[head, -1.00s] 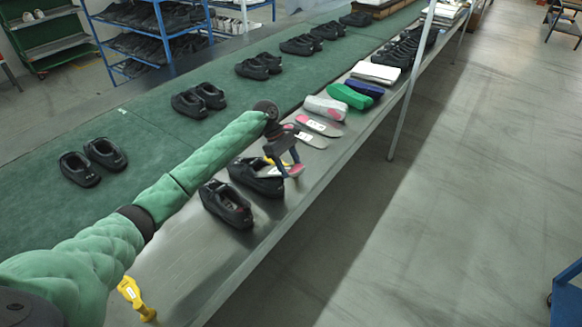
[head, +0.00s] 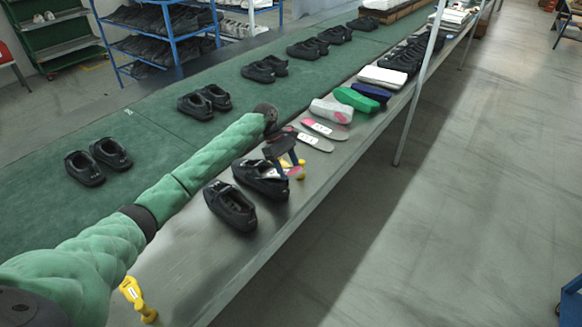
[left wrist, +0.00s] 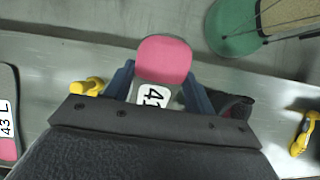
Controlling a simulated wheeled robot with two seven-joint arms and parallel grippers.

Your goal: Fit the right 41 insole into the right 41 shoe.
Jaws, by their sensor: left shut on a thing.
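My left gripper (head: 287,172) is shut on an insole with a pink heel (head: 297,172). In the left wrist view this insole (left wrist: 165,60) shows a white label reading 41; its side letter is not readable, and its far part is hidden by the gripper. The gripper is at the right end of the farther of two black shoes (head: 259,183) on the bench. Insole and shoe overlap in the head view; I cannot tell whether they touch. The nearer black shoe (head: 230,206) stands beside it. No size marks on the shoes are readable. My right gripper is not in view.
Two insoles (head: 325,129) lie farther along the grey bench, beside white, green and blue pieces (head: 356,99). The left wrist view shows a 43 L insole (left wrist: 8,130). A yellow tool (head: 138,299) is near. Shoe pairs (head: 98,161) stand on the green belt.

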